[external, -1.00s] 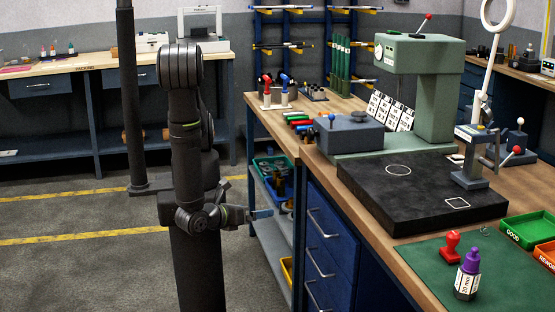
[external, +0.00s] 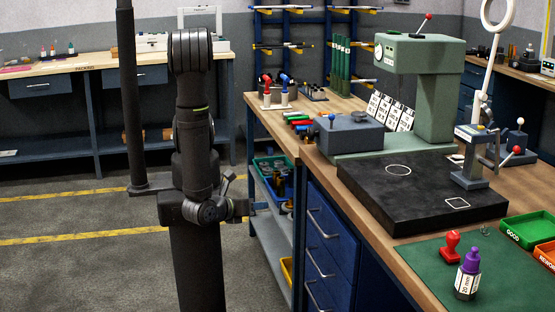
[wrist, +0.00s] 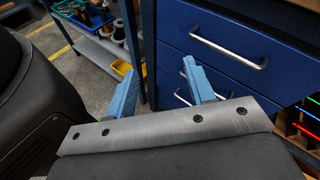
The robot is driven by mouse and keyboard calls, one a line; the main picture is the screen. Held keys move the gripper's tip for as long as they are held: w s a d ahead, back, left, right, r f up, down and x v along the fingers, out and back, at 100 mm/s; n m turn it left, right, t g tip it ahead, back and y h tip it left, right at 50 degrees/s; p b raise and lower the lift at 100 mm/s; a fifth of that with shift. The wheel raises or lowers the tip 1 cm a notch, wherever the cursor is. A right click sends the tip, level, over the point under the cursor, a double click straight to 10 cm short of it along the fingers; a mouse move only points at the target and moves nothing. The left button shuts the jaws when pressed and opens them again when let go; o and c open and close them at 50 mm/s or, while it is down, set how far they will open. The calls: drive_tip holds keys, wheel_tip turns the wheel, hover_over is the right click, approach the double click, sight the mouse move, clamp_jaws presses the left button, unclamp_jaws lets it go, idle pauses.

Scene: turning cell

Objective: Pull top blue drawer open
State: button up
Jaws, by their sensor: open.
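The blue top drawer (external: 331,229) is the uppermost of several drawers under the wooden workbench and looks closed. Its silver bar handle (external: 323,224) runs across its front. In the wrist view the top drawer (wrist: 275,67) is at the upper right, with its handle (wrist: 230,47) right of my gripper's fingers. My gripper (wrist: 157,70) is open, its two blue fingers apart with nothing between them. In the external view it is left of the drawers, by the shelf end, and its fingertips are hard to make out. The fingers do not touch the handle.
A second drawer's handle (wrist: 190,99) is partly hidden behind my right finger. The bench's blue leg and a lower shelf with green and blue bins (external: 273,175) stand beside the drawers. Open concrete floor (external: 90,270) lies to the left.

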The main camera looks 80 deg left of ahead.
drive_tip(key=shift+w+d+f, duration=0.1)
drive_tip(key=shift+d, duration=0.25)
drive_tip(key=shift+c, duration=1.4)
drive_tip(key=w+d+f+n+y, duration=0.2)
drive_tip(key=w+d+n, duration=0.1)
drive_tip(key=d+n, duration=0.4)
drive_tip(key=w+d+f+n+y, duration=0.1)
drive_tip(key=w+d+f+n, duration=0.15)
drive_tip(key=d+n, duration=0.45)
approach(316, 222)
drive_tip(key=shift+n, duration=0.4)
drive_tip(key=x, duration=1)
drive_tip(key=shift+d+f, duration=0.1)
drive_tip(key=shift+f, duration=0.2)
clamp_jaws()
